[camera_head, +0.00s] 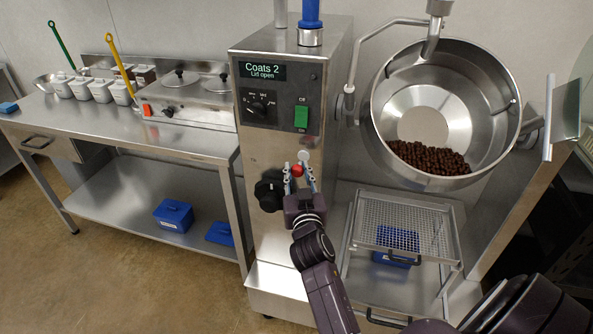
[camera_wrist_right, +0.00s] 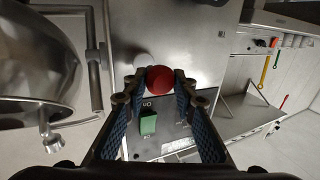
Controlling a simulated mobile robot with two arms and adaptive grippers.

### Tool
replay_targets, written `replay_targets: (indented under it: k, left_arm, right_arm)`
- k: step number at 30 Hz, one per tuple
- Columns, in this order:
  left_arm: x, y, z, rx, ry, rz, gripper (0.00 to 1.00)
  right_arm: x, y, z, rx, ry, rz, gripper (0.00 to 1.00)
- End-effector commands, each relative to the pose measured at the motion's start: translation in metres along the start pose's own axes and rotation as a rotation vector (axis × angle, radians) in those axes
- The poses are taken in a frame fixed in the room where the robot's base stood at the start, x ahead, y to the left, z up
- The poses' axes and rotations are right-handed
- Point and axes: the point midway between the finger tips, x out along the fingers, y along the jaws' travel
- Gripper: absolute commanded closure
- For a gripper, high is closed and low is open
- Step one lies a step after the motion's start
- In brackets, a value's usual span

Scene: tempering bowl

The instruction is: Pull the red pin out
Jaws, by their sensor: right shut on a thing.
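The red pin (camera_head: 297,170) shows as a round red head at the front panel of the steel machine (camera_head: 262,190), just right of a black knob (camera_head: 268,190). In the right wrist view the red pin (camera_wrist_right: 159,79) sits between my fingertips. My right gripper (camera_head: 298,174) is shut on it, one finger at each side; it also shows in the right wrist view (camera_wrist_right: 160,86). The pin's shaft is hidden behind its head, so I cannot tell how deep it sits. My left gripper is not in view.
A pale round knob (camera_head: 304,156) is close above the pin. A green switch (camera_head: 301,117) is higher on the panel. A tilted steel bowl (camera_head: 476,92) with brown pieces hangs at right, above a mesh tray (camera_head: 440,214). A steel table (camera_head: 190,141) stands at left.

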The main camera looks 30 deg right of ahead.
Motion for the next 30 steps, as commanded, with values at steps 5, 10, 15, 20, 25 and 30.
replay_targets:
  k: [5, 10, 15, 20, 25, 30]
  left_arm:
    - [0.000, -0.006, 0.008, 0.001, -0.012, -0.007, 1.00]
    - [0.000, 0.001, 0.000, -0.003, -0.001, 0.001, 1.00]
    - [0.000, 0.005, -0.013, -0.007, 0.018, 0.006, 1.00]
    - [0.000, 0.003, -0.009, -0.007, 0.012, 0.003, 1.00]
    - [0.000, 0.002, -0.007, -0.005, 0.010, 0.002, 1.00]
    - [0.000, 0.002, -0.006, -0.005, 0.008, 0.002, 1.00]
  right_arm:
    - [-0.001, -0.006, 0.001, 0.003, 0.000, -0.011, 0.71]
    - [-0.001, -0.005, 0.000, 0.003, 0.002, -0.010, 0.58]
    - [-0.001, -0.004, -0.001, 0.002, 0.003, -0.008, 0.58]
    - [0.000, -0.004, -0.012, 0.000, 0.009, -0.008, 0.58]
    - [0.000, -0.005, -0.043, 0.001, 0.012, -0.009, 0.58]
    - [-0.001, -0.006, -0.075, 0.002, 0.010, -0.010, 0.58]
